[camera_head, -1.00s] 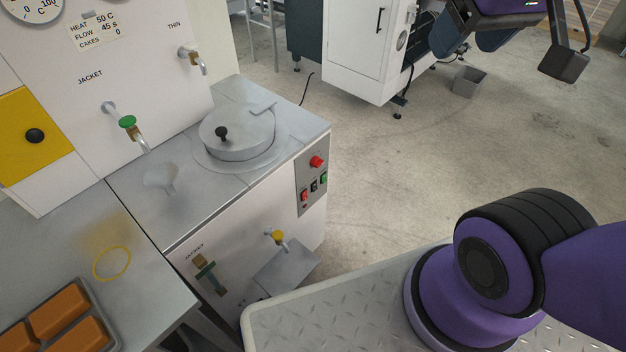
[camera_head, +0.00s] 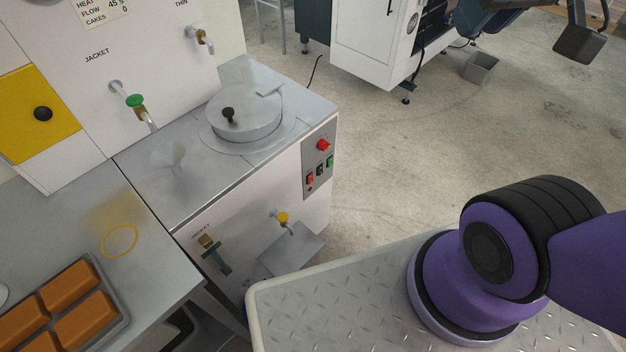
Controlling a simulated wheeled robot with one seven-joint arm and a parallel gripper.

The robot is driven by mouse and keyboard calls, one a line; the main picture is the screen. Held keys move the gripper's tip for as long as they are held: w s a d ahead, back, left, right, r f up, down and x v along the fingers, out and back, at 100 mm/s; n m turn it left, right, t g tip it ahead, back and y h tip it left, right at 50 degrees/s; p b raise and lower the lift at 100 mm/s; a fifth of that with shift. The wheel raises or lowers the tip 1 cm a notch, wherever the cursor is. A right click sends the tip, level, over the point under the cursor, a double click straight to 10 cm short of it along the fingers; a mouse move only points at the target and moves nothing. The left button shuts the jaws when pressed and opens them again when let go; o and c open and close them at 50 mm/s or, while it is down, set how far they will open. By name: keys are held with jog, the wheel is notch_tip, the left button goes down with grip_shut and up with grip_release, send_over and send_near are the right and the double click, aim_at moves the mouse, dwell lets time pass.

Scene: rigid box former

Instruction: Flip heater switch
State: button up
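The control panel (camera_head: 318,162) is a grey plate on the right end of the white cabinet's front. It carries a red round knob (camera_head: 323,145) at the top. Below it sit a small red switch (camera_head: 310,178), a black switch (camera_head: 320,170) and a green one (camera_head: 330,161), with a small red dot under them. The labels are too small to read, so I cannot tell which is the heater switch or its position.
A lidded round vessel (camera_head: 246,116) tops the cabinet. A yellow-handled tap (camera_head: 282,217) sticks out above a tray (camera_head: 292,249) below the panel. A mold of orange blocks (camera_head: 68,322) lies on the left table.

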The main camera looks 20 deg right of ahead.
jog(key=w+d+n, duration=0.1)
jog(key=w, duration=0.2)
jog(key=w+f+n+h, duration=0.1)
jog(key=w, duration=0.2)
jog(key=w+d+f, duration=0.1)
jog(key=w, duration=0.3)
jog(key=shift+d+f+n, duration=0.25)
jog(key=shift+d+n, duration=0.1)
jog(key=shift+n, duration=0.05)
grip_shut()
jog(key=w+d+f+n, duration=0.3)
jog(key=w+f+n, duration=0.7)
jog(key=w+f, duration=1.05)
jog(key=s+a+f+n+g+y, duration=0.1)
jog(key=a+f+n+y, duration=0.1)
jog(key=f, duration=1)
jog(key=s+a+f+n+g+y, duration=0.1)
jog(key=s+a+f+n+y, duration=0.1)
jog(key=f, duration=1)
jog(key=s+a+f+n+y, duration=0.1)
jog(key=a+f+n+y, duration=0.2)
jog(key=f, duration=0.9)
jog(key=a+n, duration=0.1)
jog(key=n, duration=0.2)
jog(key=shift+s+f+g+y, duration=0.3)
jog(key=shift+g, duration=0.1)
